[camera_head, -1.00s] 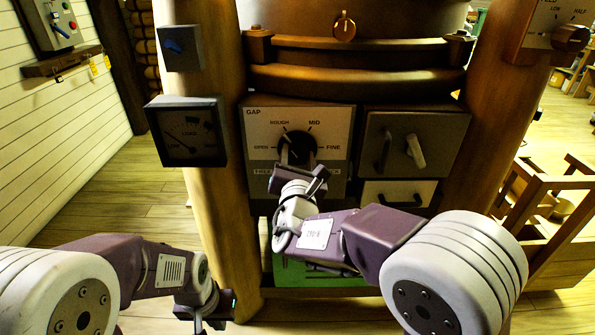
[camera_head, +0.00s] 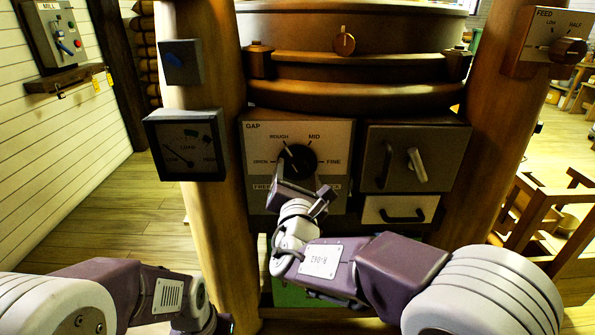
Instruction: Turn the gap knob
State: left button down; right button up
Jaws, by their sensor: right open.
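The gap knob (camera_head: 298,158) is a round black dial with a light pointer line on the GAP panel (camera_head: 254,142). Its pointer is tilted up and left, close to the ROUGH mark. The panel scale reads OPEN, ROUGH, MID and FINE. My right gripper (camera_head: 302,186) is open and empty just below and in front of the knob, overlapping its lower edge in the picture. I see no grip on the knob. The gripper covers part of the panel's lower strip. My left arm comes in at the lower left, and its gripper is below the picture's edge.
A load gauge (camera_head: 187,146) is left of the panel on a wooden post (camera_head: 217,230). A grey box with a lever (camera_head: 418,165) and a drawer (camera_head: 376,214) are right of it. A FEED dial (camera_head: 568,50) is at upper right. A wooden frame (camera_head: 530,205) stands at right.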

jog(key=s+p, duration=0.1)
jog(key=s, duration=0.6)
jog(key=shift+s, duration=0.35)
jog(key=s+d+f+m+g+h, duration=0.2)
jog(key=d+f+m+g+h, duration=0.5)
jog(key=d+f, duration=0.55)
jog(key=s+d+f+m+g+y, duration=0.1)
jog(key=s+d+f+m+g, duration=0.5)
jog(key=s+d+f+m, duration=0.25)
jog(key=s+a+f+m+g+y, duration=0.35)
jog(key=s+f+m+y, duration=0.3)
jog(key=m, duration=0.85)
notch_tip(320, 180, up, 33)
jog(key=p, duration=3.3)
